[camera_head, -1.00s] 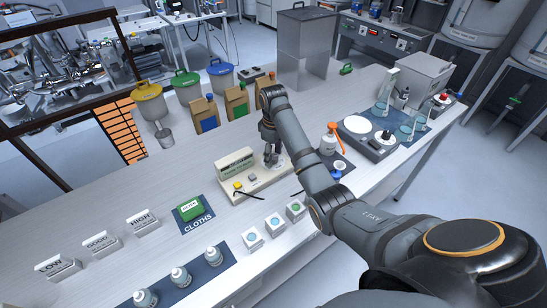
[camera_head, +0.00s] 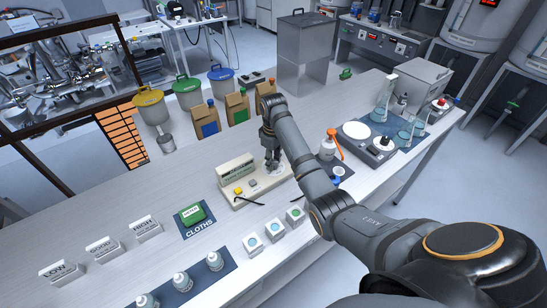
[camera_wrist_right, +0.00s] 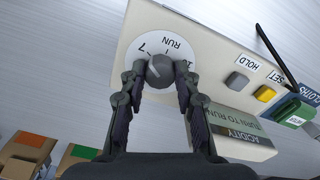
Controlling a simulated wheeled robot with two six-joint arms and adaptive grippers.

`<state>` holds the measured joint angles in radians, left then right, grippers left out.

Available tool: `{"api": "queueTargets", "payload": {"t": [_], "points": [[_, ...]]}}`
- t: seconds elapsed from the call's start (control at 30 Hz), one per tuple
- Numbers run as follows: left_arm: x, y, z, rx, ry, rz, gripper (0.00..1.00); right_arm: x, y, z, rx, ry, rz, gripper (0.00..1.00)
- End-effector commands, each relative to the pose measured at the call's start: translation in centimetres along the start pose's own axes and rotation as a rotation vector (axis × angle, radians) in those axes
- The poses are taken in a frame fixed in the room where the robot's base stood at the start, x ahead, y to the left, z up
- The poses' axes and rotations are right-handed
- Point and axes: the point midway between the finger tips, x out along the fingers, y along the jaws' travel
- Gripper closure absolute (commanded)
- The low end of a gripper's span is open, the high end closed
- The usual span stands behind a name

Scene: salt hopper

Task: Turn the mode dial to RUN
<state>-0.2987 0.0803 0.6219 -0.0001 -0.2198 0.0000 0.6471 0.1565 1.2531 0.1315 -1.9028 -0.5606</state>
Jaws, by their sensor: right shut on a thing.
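The mode dial is a dark round knob (camera_wrist_right: 160,71) on a white disc (camera_wrist_right: 148,46) with RUN printed on it. It sits on a beige instrument (camera_wrist_right: 205,45), which also shows in the head view (camera_head: 239,172). The instrument's display (camera_wrist_right: 235,127) reads ACIDITY and TURN TO RUN. My right gripper (camera_wrist_right: 158,78) has a finger on each side of the knob and is shut on it. In the head view my right gripper (camera_head: 272,160) stands over the instrument's right end and hides the dial. Which mark the knob points to is not clear. My left gripper is not in view.
A grey HOLD button (camera_wrist_right: 236,81) and a yellow SET button (camera_wrist_right: 266,93) sit on the same instrument. Several paper bags (camera_head: 237,107) stand behind, and small white cubes (camera_head: 274,230) in front.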

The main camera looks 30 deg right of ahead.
Motion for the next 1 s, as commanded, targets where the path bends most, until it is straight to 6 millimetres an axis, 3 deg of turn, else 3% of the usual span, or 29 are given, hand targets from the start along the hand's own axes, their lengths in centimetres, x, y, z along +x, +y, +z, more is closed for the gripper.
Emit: {"api": "queueTargets", "payload": {"t": [0.03,0.5,1.0], "points": [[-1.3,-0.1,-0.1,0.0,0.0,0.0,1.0,-0.6,-0.1,0.1,0.027,-0.003,-0.002,1.0],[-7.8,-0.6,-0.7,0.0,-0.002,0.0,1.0,-0.7,-0.2,0.0,0.448,-0.004,-0.003,1.0],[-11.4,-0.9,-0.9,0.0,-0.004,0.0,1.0,-0.2,-0.1,0.0,0.834,-0.003,-0.001,1.0]]}}
